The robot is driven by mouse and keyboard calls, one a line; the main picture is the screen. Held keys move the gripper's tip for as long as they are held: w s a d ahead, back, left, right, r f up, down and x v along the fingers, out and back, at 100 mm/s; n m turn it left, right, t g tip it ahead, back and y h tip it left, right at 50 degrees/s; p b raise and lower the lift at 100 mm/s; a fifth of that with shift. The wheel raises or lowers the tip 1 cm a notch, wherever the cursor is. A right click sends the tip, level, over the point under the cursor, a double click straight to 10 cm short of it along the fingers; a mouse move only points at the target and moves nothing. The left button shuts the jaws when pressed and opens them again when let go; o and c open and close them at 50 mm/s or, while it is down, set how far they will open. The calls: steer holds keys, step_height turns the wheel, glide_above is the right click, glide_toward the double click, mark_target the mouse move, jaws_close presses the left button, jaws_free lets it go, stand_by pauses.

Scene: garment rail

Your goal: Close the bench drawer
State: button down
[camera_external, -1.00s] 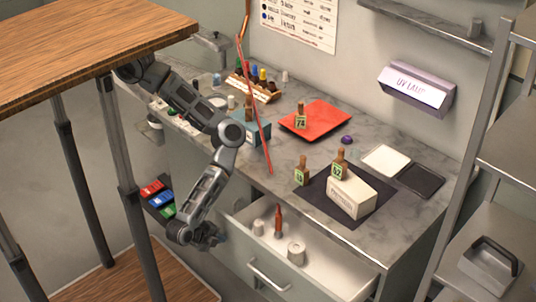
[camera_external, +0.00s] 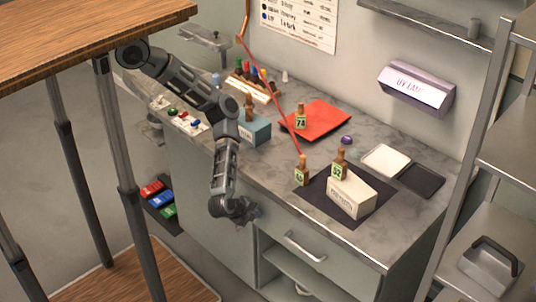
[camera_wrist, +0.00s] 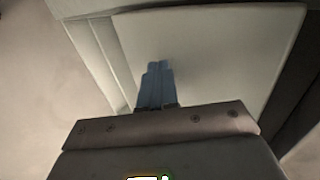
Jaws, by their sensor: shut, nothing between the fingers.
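The bench drawer (camera_external: 330,262) has a pale grey front with a metal bar handle (camera_external: 305,248). It sits under the worktop's front edge, looks flush with the bench, and its inside is hidden. My gripper (camera_external: 254,212) is at the left end of the drawer front, just below the worktop edge. In the wrist view, the two blue fingers of my gripper (camera_wrist: 157,83) are together and empty, pointing at a pale panel (camera_wrist: 225,60). I cannot tell whether they touch it.
The marble worktop (camera_external: 270,180) holds a red tray (camera_external: 318,118), stamped bottles, a white box (camera_external: 352,193) and a blue box (camera_external: 256,130). Below the drawer is an open shelf space (camera_external: 285,270). A wooden table (camera_external: 90,40) stands left, a metal rack (camera_external: 500,200) right.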

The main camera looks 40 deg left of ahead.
steer(key=shift+w, duration=1)
steer(key=shift+w, duration=0.15)
steer(key=s+f+p+v, duration=0.2)
steer(key=p+v, duration=0.4)
steer(key=v, duration=0.7)
steer(key=shift+s, duration=0.45)
